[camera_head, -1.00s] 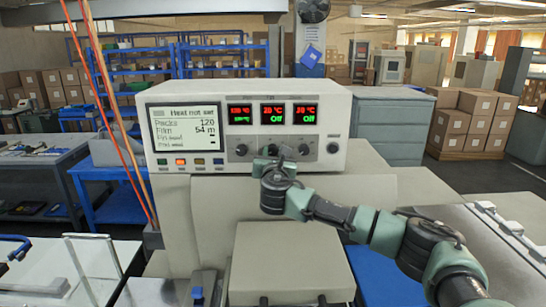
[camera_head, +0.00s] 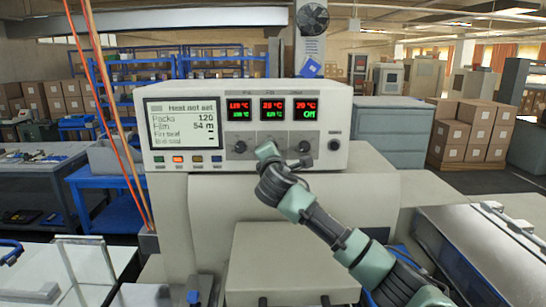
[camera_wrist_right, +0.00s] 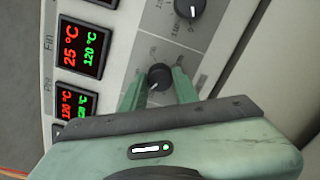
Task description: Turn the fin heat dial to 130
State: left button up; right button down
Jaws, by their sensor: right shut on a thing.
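The fin heat dial (camera_wrist_right: 160,76) is a small dark knob in the right wrist view, between the two green fingers of my right gripper (camera_wrist_right: 160,84). The fingers are shut on it. In the head view my right gripper (camera_head: 267,152) covers this dial, the middle one in the row. The fin display (camera_head: 272,109) shows a red and a green number. In the right wrist view the fin display (camera_wrist_right: 80,46) reads about 25 °C in red and 120 °C in green. The dial's pointer is not clear. My left gripper is not in view.
Another dial (camera_head: 240,147) is to the left and one (camera_head: 305,147) to the right; the right one also shows in the wrist view (camera_wrist_right: 190,8). The status screen (camera_head: 183,123) has a row of small buttons below it. A metal-topped unit (camera_head: 480,250) stands at the right.

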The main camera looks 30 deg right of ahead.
jog(key=shift+m+b, duration=1.95)
jog(key=shift+m, duration=2.35)
jog(key=c, duration=1.1)
grip_release()
jog(key=shift+w, duration=0.1)
jog(key=b+v, duration=0.3)
jog(key=v, duration=0.4)
jog(key=shift+s+a, duration=0.2)
jog(key=shift+s, duration=0.15)
